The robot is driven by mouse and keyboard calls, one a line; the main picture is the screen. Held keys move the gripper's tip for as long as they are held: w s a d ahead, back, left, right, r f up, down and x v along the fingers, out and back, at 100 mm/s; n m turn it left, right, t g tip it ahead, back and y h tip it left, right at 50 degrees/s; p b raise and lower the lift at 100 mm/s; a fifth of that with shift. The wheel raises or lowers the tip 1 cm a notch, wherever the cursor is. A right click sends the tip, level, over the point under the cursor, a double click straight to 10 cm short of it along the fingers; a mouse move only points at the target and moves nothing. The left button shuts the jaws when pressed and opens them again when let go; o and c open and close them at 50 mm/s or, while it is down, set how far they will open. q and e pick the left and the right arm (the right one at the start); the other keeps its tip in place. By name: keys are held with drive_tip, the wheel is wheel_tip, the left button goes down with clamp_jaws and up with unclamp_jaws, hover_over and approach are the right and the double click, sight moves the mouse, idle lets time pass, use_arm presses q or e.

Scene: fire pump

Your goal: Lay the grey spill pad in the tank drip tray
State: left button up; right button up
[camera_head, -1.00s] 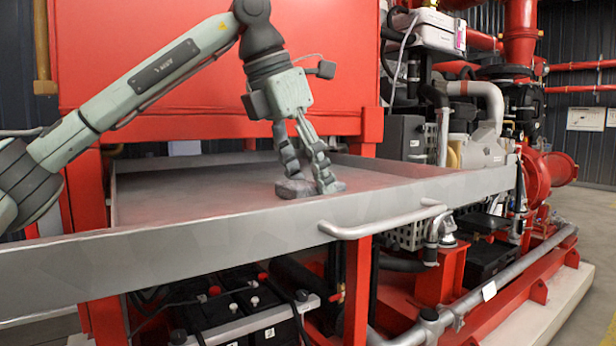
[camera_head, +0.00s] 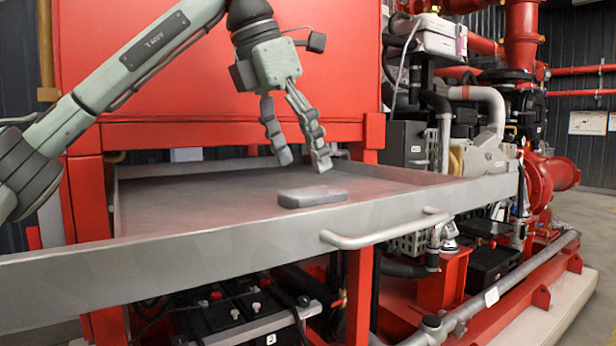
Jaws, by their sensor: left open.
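The grey spill pad (camera_head: 312,197) lies flat on the floor of the grey metal drip tray (camera_head: 150,244), near the tray's front wall and right of its middle. My left gripper (camera_head: 304,161) is above the pad, pointing down. Its two fingers are spread and empty, with a gap between the fingertips and the pad. My right gripper is not in view.
The tray's raised walls and a bar handle (camera_head: 385,232) at its front edge stand close by. A red tank (camera_head: 220,70) rises behind the tray. Black batteries (camera_head: 235,318) sit below. Pump pipework fills the right. The tray's left part is clear.

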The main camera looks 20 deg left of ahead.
use_arm(q)
drive_tip(key=v, duration=0.7)
drive_tip(key=shift+p, duration=0.4)
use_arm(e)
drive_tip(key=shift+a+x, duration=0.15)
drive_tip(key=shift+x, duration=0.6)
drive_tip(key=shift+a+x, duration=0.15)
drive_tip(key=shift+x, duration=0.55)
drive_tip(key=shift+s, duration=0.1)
use_arm(q)
drive_tip(key=shift+c, duration=0.3)
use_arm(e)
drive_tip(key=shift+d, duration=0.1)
